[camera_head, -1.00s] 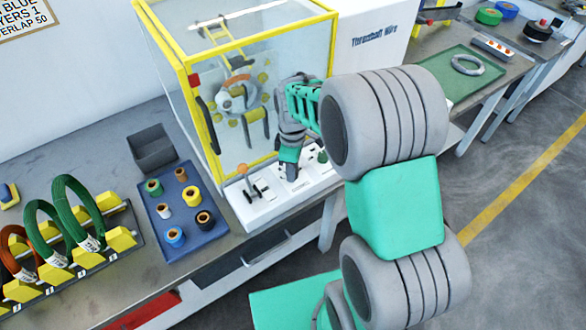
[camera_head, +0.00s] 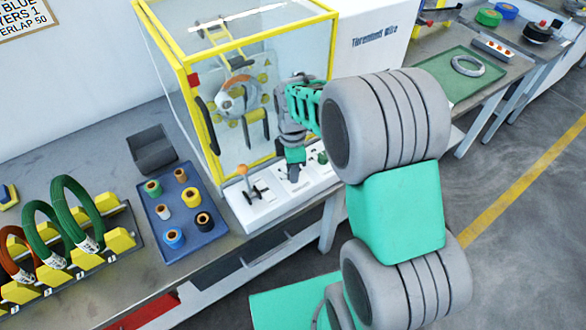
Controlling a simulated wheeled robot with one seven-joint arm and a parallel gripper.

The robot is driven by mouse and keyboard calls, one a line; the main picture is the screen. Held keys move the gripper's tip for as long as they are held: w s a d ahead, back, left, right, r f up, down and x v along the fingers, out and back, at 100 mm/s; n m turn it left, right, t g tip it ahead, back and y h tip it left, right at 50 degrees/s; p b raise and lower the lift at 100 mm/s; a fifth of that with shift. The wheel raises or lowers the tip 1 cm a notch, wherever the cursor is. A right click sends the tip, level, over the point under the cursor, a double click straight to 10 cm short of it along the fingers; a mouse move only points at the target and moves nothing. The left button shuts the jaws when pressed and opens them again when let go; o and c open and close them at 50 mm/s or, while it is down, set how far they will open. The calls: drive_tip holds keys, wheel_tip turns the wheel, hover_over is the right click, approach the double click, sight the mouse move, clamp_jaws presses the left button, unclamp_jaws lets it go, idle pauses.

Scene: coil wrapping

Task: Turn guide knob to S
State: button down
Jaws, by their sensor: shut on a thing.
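The white control panel (camera_head: 262,209) sits in front of the yellow-framed glass machine (camera_head: 245,100). My gripper (camera_head: 294,172) points down at the middle of the panel, shut on what looks like the guide knob, which is mostly hidden by the fingers. The letters around the knob are too small to read. An orange-topped lever (camera_head: 243,170) stands to the left of my gripper. A dark green knob (camera_head: 322,157) is just to its right.
A blue tray (camera_head: 184,222) with several coloured tape rolls and a dark bin (camera_head: 153,150) are left of the panel. A rack with wire coils (camera_head: 75,215) stands further left. A green mat (camera_head: 440,70) lies on the table at right.

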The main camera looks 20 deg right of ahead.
drive_tip(key=shift+r, duration=0.1)
drive_tip(key=c, duration=1.1)
unclamp_jaws()
drive_tip(key=shift+o, duration=0.2)
wheel_tip(320, 180, up, 8)
drive_tip(key=shift+f+b, duration=0.15)
drive_tip(key=shift+b, duration=0.25)
